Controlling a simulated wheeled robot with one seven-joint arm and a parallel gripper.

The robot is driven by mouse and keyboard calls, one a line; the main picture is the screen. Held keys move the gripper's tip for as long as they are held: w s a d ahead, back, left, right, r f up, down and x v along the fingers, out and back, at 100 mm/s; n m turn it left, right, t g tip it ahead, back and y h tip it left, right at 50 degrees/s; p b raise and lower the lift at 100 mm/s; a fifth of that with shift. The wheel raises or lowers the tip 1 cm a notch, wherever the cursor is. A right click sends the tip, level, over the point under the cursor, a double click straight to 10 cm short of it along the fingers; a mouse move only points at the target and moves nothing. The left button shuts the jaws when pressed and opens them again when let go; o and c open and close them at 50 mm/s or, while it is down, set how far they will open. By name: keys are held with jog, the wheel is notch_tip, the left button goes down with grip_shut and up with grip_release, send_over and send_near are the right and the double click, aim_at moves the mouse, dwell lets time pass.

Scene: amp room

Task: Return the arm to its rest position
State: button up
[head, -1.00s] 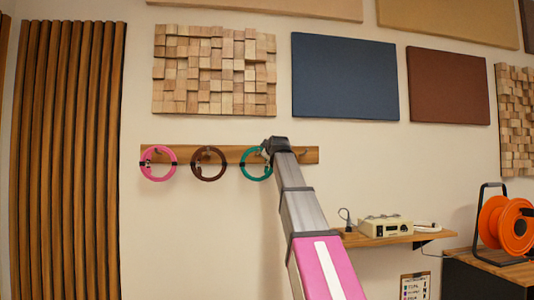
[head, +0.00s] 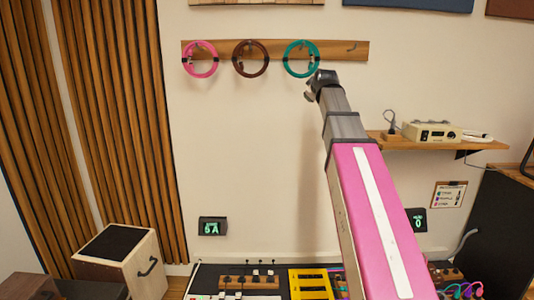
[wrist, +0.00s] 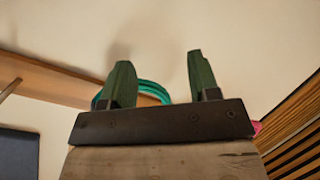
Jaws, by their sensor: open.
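My arm reaches up from the bottom right toward the wall rack (head: 335,47). My gripper (head: 309,90) is at its end, just below the right side of the teal cable coil (head: 287,63). In the wrist view my gripper (wrist: 158,60) has its two dark green fingers spread apart with nothing between the tips. The teal coil (wrist: 152,88) shows behind the fingers, partly hidden by the left one; whether they touch is unclear. The teal coil hangs on a peg, beside a brown coil (head: 236,66) and a pink coil (head: 187,67).
A wooden shelf (head: 400,142) with a beige device (head: 432,132) juts from the wall right of my arm. Below are a pedalboard with a yellow pedal (head: 311,284), a box (head: 117,258) at lower left and a black cabinet (head: 490,235) at right.

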jog(key=s+f+m+g, duration=0.2)
jog(key=s+f, duration=0.1)
jog(key=f, duration=0.9)
jog(key=s+f+m+g, duration=0.1)
jog(key=s+f+g, duration=0.2)
jog(key=f, duration=1)
jog(key=s+f+m+g, duration=0.2)
jog(key=s+f, duration=0.1)
jog(key=f, duration=0.9)
jog(key=s+f+m+g, duration=0.4)
jog(key=s+f+g, duration=0.3)
jog(key=s+f, duration=1.4)
notch_tip(320, 180, down, 3)
jog(key=shift+a+h, duration=0.25)
jog(key=shift+h, duration=0.15)
